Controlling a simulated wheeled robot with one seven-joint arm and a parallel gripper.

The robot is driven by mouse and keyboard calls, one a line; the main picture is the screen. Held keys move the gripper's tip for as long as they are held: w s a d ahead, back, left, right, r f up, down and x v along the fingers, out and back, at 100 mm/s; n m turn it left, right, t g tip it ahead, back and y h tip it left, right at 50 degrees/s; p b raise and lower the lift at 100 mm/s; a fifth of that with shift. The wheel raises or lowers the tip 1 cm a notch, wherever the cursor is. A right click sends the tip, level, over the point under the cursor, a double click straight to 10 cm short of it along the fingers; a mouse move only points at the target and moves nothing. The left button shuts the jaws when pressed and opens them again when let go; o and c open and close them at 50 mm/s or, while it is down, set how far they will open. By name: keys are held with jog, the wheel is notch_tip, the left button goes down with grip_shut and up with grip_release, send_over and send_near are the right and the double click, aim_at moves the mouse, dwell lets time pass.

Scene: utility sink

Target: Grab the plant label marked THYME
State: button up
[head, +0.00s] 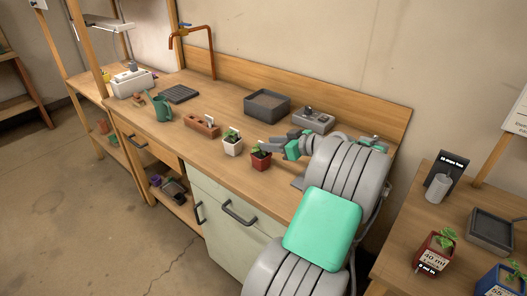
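I cannot read the word THYME anywhere, so I cannot tell which label is meant. A small white tag (209,121) stands in a terracotta-coloured block (197,128) on the wooden counter; any writing on it is too small to read. A white pot (232,149) and a red pot (261,163), each with a green plant, stand to its right near the front edge. My gripper (268,145) is just above and behind the red pot, pointing left, well apart from the white tag. Its fingers are too small to show whether they are open.
A green watering can (162,108), a dark grey tray (267,104) and a grey holder (313,119) stand on the counter. A copper tap (193,33) rises behind. Clear counter lies between the block and the dark tray. Another table with potted plants is at right.

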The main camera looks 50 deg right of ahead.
aim_at(258, 148)
jog(key=p+x, duration=0.1)
jog(key=x, duration=0.6)
jog(key=shift+d+f, duration=0.1)
jog(key=shift+d, duration=0.05)
grip_shut()
